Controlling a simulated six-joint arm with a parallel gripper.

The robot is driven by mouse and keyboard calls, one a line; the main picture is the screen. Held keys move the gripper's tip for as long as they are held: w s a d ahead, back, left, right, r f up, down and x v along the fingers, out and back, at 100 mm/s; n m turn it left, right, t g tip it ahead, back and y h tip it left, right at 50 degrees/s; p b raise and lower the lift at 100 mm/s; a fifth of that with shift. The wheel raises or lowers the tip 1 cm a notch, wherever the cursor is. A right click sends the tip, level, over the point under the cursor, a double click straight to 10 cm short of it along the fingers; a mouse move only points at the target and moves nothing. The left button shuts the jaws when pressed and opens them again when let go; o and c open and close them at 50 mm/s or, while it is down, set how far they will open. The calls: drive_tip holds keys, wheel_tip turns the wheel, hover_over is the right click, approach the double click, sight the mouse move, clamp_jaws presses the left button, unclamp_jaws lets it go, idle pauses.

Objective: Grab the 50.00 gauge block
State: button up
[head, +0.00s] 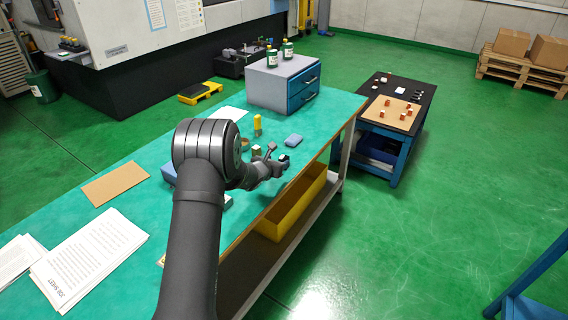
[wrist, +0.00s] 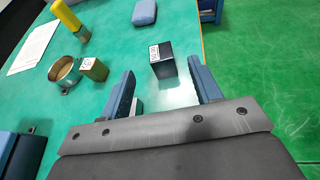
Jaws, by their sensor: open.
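An olive-brown block with a white label (wrist: 94,69) stands left of the left finger. In the head view my gripper (head: 277,163) is low over the bench, and the olive block (head: 256,151) shows behind it. A pale object shows partly behind the left finger in the wrist view.
A metal ring-shaped item (wrist: 65,72) stands beside the olive block. The bench's right edge is close to the right finger. A grey drawer cabinet (head: 270,84) stands at the bench's far end.

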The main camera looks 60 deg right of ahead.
sight(282, 160)
drive_tip(key=x, duration=0.2)
drive_tip(key=shift+d+f, duration=0.15)
drive_tip(key=shift+d, duration=0.2)
drive_tip(key=shift+a+f+x, duration=0.1)
drive_tip(key=shift+f+x, duration=0.1)
drive_tip(key=shift+x, duration=0.7)
drive_tip(key=shift+a+f+x, duration=0.1)
drive_tip(key=shift+f+x, duration=0.05)
drive_tip(key=shift+x, duration=0.7)
drive_tip(key=shift+a+f+x, duration=0.1)
drive_tip(key=shift+f+x, duration=0.1)
drive_tip(key=shift+x, duration=0.7)
clamp_jaws()
